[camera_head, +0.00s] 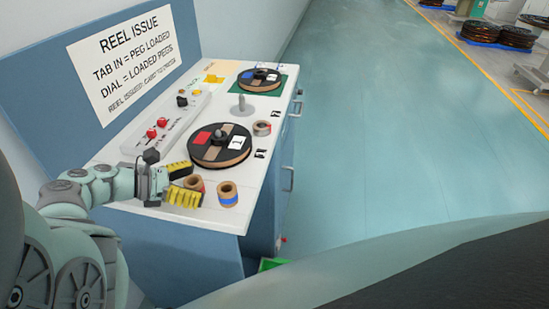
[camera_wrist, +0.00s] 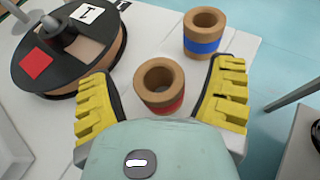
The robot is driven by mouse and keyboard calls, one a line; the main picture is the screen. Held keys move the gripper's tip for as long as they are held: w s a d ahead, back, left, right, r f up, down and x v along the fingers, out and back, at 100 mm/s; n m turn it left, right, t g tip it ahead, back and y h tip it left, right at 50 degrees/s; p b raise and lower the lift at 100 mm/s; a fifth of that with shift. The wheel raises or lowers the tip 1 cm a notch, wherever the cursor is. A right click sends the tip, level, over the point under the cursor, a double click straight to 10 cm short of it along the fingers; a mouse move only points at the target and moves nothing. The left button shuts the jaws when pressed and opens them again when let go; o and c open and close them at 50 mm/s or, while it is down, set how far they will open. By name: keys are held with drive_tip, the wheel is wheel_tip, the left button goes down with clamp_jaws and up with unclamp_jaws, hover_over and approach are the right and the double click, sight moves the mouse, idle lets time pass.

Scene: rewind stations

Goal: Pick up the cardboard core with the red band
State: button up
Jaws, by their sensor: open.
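The cardboard core with the red band (camera_wrist: 160,84) stands upright on the white bench top, between my gripper's yellow fingers in the wrist view. Its red band shows low on its side, partly hidden by my gripper's body. In the head view the same core (camera_head: 195,183) is beside the fingers.
A core with a blue band (camera_wrist: 204,34) stands close beyond the right finger. A black reel with a red label (camera_wrist: 70,50) lies close on the left. The white bench top (camera_head: 190,219) ends near the cores. Red knobs (camera_head: 156,127) sit on a panel at the back.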

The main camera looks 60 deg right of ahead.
drive_tip(key=shift+s+d, duration=0.1)
drive_tip(key=shift+d, duration=0.05)
drive_tip(key=shift+c, duration=0.2)
drive_tip(key=c, duration=1)
